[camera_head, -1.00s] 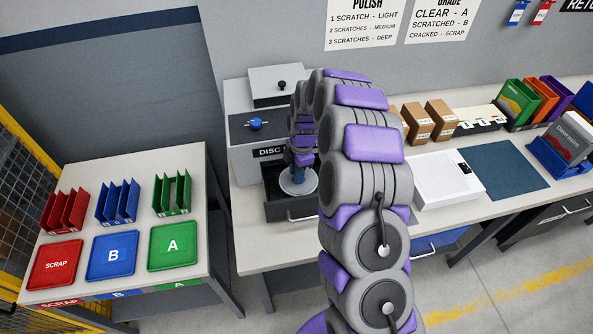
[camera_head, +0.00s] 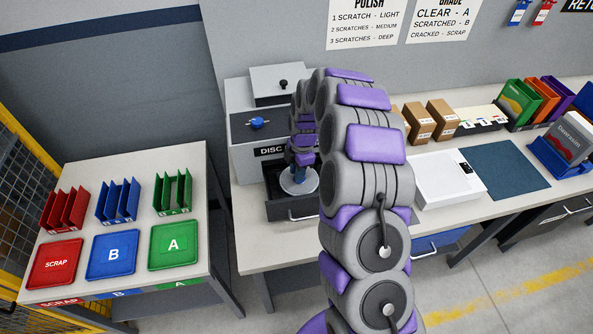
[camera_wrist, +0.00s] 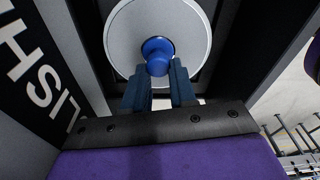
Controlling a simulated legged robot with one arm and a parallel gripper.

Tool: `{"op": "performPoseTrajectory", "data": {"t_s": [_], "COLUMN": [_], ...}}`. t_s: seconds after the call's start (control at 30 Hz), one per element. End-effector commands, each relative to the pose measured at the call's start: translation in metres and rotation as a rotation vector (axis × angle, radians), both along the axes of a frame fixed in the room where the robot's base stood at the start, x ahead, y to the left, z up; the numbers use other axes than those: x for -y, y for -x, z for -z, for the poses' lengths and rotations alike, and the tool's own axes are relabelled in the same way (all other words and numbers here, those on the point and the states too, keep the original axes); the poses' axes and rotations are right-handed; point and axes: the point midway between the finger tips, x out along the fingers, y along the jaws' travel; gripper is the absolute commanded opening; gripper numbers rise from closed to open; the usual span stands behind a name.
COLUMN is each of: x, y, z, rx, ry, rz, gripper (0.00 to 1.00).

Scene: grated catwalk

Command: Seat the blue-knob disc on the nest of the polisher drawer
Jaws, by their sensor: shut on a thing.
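The blue-knob disc is a pale round disc (camera_wrist: 125,45) with a blue knob (camera_wrist: 158,52) at its centre, seen from above in the wrist view. My gripper (camera_wrist: 160,72) is shut on the knob, its two dark blue fingers on either side. In the head view the disc (camera_head: 298,183) shows low in the open polisher drawer (camera_head: 290,208), below my gripper (camera_head: 302,162). The drawer nest is hidden under the disc, so I cannot tell whether the disc touches it.
The polisher (camera_head: 250,155) with a blue dial stands behind the drawer. A white box (camera_head: 447,180) and a dark blue mat (camera_head: 503,170) lie to the right. A side table at left holds red, blue and green trays (camera_head: 173,247) and racks.

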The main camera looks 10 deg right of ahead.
Motion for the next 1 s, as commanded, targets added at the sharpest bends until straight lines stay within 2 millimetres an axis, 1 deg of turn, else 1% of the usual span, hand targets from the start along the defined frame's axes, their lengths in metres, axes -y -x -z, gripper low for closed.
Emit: {"op": "performPoseTrajectory", "data": {"t_s": [0.53,1.0], "x": [0.000,0.000], "y": [0.000,0.000], "z": [0.001,0.017], "rx": [0.000,-0.001], "ry": [0.000,-0.001], "rz": [0.000,0.000], "gripper": [0.00,0.00]}}
